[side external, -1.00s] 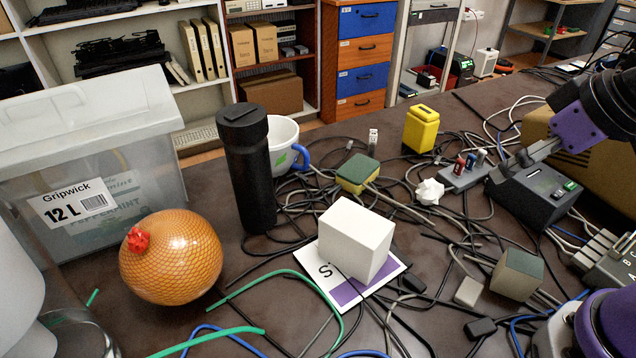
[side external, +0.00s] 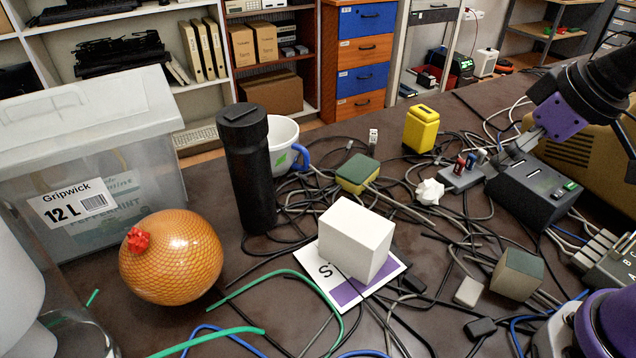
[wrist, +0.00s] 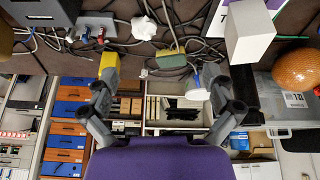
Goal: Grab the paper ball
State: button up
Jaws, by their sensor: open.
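The paper ball (side external: 430,191) is a small crumpled white lump on the dark table among cables, right of the white box (side external: 355,240). In the wrist view the ball (wrist: 143,28) shows near the top, left of centre. My gripper (side external: 517,150) is at the right of the side view, to the right of the ball and apart from it. In the wrist view my gripper (wrist: 163,88) has its fingers wide apart with nothing held between them. The ball appears beyond the fingertips, not between them.
Cables cover much of the table. Near the ball are a black device (side external: 535,192), a power strip (side external: 463,178), a yellow container (side external: 420,130) and a green-topped sponge (side external: 358,173). A black bottle (side external: 248,170), mug (side external: 283,143) and orange netted ball (side external: 172,257) stand left.

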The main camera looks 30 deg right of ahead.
jog(key=w+d+f+n+g+y, duration=0.1)
jog(key=w+d+f+n, duration=0.1)
jog(key=w+n, duration=0.15)
jog(key=n+g+y, duration=0.1)
jog(key=n+y, duration=0.1)
jog(key=n, duration=0.2)
send_near(439, 185)
jog(key=f, duration=0.1)
jog(key=x, duration=1)
jog(key=shift+w+a, duration=0.15)
jog(key=shift+a, duration=0.05)
jog(key=c, duration=0.8)
